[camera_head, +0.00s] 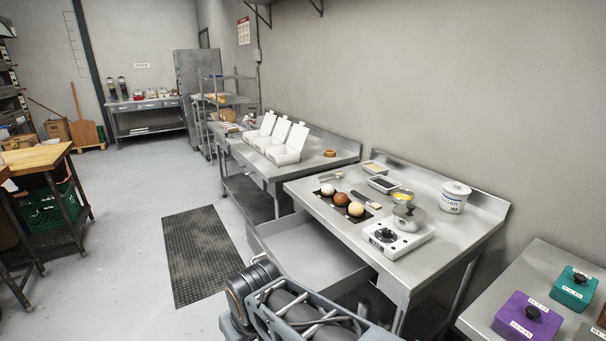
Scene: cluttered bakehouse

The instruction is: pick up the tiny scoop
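I cannot make out the tiny scoop for certain. A small utensil (364,200) with a pale end lies on the steel table (421,253), just behind the dark mat with the balls. It is too small to tell whether it is a scoop. Part of my arm shows at the bottom middle, in front of the table and its open drawer. My gripper's fingers are not in view.
The drawer (300,250) stands open below the table. A purple box (522,318) stands at lower right. The floor (135,235) at left is open.

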